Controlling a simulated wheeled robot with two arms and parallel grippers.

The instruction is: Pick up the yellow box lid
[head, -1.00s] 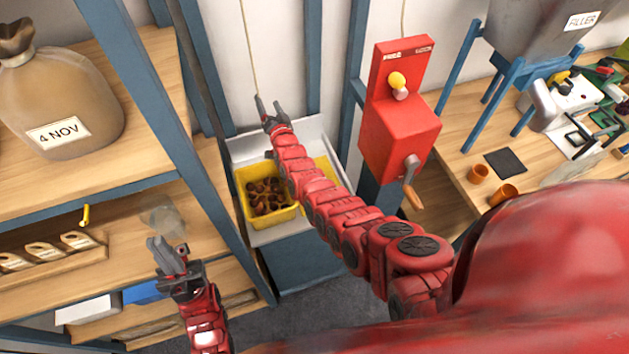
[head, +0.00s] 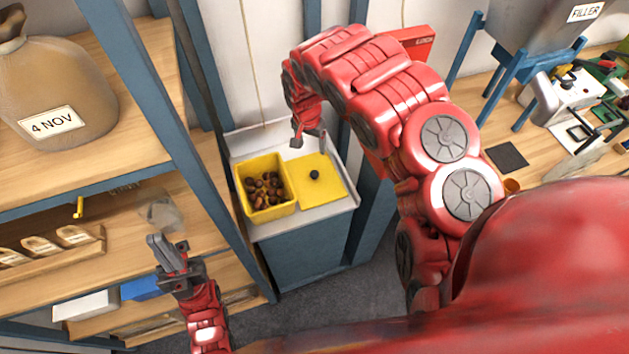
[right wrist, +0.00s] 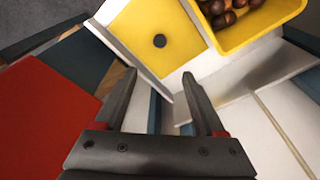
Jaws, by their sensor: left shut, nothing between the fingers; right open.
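The yellow box lid (head: 317,181) is a flat yellow plate with a dark round knob (head: 314,174). It lies on the white tray right beside the yellow box (head: 268,198), which is open and holds chestnuts. The right wrist view also shows the lid (right wrist: 135,25) and its knob (right wrist: 159,41), beyond the fingertips. My right gripper (head: 309,137) is open and empty, above and behind the lid, apart from it. In the right wrist view its fingers (right wrist: 158,90) are spread. My left gripper (head: 168,252) is shut and empty, by the left shelf.
The white tray (head: 345,204) stands on a blue-grey cabinet (head: 310,250). A blue shelf post (head: 215,170) rises at its left. A red wall box (head: 410,43) is partly hidden behind my right arm. A sack (head: 60,95) sits on the shelf.

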